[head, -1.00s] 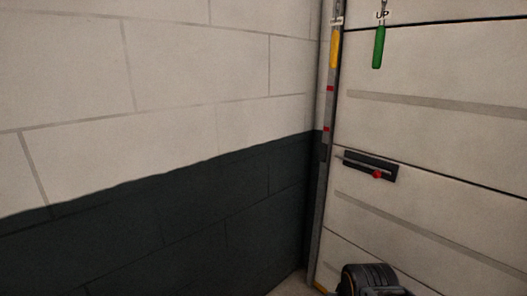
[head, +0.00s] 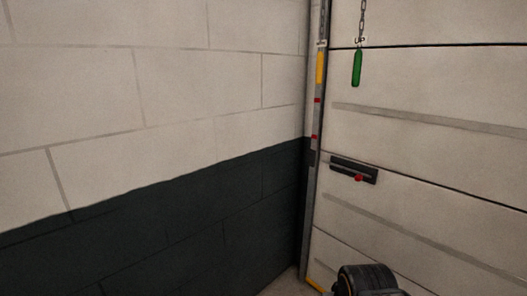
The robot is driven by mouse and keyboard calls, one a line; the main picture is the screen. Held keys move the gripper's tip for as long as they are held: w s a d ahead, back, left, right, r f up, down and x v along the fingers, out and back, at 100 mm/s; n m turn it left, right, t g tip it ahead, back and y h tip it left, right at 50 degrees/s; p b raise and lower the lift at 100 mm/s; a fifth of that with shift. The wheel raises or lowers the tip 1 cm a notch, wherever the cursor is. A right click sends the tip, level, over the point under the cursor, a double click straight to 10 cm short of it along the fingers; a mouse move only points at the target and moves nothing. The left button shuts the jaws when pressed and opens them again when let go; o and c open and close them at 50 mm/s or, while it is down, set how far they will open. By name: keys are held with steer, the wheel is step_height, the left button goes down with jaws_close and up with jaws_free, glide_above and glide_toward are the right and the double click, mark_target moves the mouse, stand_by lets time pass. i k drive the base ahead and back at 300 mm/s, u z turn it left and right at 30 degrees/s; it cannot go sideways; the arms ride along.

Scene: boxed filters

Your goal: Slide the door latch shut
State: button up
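The door latch is a dark plate (head: 367,174) with a thin bolt and a red knob (head: 358,178), fixed on the pale panelled door (head: 420,150) near its left edge. The knob sits right of the middle of the plate. The bolt's left end lies close to the door frame (head: 314,160); I cannot tell whether it enters the frame. A dark rounded part of my arm (head: 366,280) shows at the bottom, below the latch and apart from it. My gripper's fingers are not visible.
A green handle (head: 357,68) hangs on a chain in front of the door, above the latch. A block wall (head: 150,120), pale above and dark below, fills the left. Yellow and red marks run along the door frame. The space before the latch looks clear.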

mark_target(359, 177)
steer(key=u, duration=0.05)
steer(key=i, duration=1.3)
steer(key=z, duration=0.7)
